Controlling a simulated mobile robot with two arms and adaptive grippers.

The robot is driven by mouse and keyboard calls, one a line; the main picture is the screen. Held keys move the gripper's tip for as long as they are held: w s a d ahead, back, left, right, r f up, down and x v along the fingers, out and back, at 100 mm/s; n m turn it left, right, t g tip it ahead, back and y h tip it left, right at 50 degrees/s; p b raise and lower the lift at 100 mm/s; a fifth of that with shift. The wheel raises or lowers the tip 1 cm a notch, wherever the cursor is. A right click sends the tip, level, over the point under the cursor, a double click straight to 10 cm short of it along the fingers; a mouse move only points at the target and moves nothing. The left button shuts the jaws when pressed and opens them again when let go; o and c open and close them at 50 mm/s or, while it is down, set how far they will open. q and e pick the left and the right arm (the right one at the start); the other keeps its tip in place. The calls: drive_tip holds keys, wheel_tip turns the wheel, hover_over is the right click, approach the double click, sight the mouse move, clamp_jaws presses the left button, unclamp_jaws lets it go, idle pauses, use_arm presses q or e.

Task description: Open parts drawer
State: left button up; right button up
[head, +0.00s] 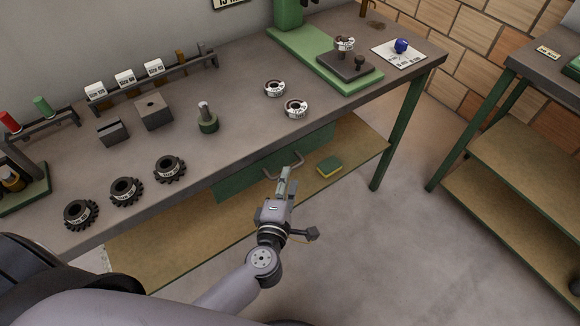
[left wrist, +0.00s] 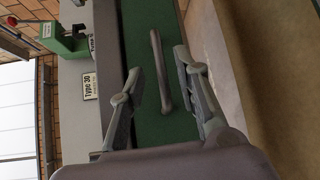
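The parts drawer (head: 235,182) is a green front under the workbench top, and it looks closed. Its grey bar handle (head: 298,161) sticks out at the front. In the left wrist view the handle (left wrist: 161,75) stands out from the green drawer front (left wrist: 135,35). My left gripper (head: 287,174) is at the handle, pointing toward the drawer. In the left wrist view its two fingers are apart, one on each side of the handle. I cannot tell whether they touch it. My right gripper is not in view.
The workbench (head: 235,130) carries gears, rings, blocks and a green-based press (head: 290,45). A lower shelf (head: 190,235) below the drawer holds a small green and yellow box (head: 329,167). Another bench (head: 530,75) stands at right. The floor (head: 370,260) in front is clear.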

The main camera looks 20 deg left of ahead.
use_arm(q)
drive_tip(key=shift+w+a+f, duration=0.15)
drive_tip(key=shift+w+f, duration=0.05)
drive_tip(key=shift+w, duration=0.95)
drive_tip(key=shift+w+a+f, duration=0.1)
drive_tip(key=shift+w+f, duration=0.05)
drive_tip(key=shift+w, duration=0.95)
clamp_jaws()
